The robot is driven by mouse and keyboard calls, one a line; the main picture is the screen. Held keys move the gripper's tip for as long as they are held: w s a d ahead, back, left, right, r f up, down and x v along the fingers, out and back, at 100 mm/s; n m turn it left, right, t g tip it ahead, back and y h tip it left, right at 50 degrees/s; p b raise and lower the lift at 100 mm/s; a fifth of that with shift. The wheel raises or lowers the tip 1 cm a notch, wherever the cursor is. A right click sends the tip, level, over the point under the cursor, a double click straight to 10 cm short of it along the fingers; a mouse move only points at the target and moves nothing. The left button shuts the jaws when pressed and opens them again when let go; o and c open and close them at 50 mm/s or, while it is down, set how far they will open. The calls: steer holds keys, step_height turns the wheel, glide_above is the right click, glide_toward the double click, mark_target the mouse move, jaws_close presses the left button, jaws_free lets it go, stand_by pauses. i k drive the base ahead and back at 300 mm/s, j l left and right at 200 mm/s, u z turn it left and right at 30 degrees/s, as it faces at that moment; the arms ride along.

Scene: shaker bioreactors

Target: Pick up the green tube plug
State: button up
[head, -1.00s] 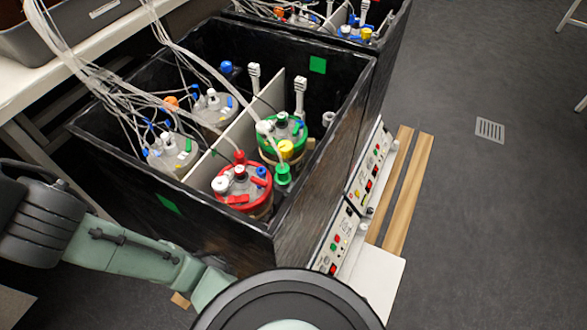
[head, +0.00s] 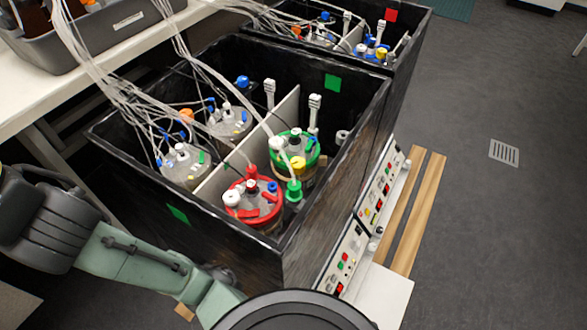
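The green tube plug (head: 294,191) is a small bright green piece in the near black box. It stands at the right edge of the red-lidded vessel (head: 254,203), just in front of the green-lidded vessel (head: 295,152). A clear tube seems to run down to it from above. My gripper is not in view. Only links of my arm show, at the lower left and bottom, outside the box.
The black box (head: 322,245) has high walls and a white divider (head: 220,177). Many clear tubes (head: 105,85) hang over its left side. A second box (head: 415,32) stands behind. Control panels (head: 376,196) flank the right side.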

mark_target(295, 193)
steer(key=k+l+u, duration=0.1)
steer(key=k+u, duration=0.25)
steer(key=k, duration=0.2)
steer(key=k+u, duration=0.4)
steer(key=k, duration=0.15)
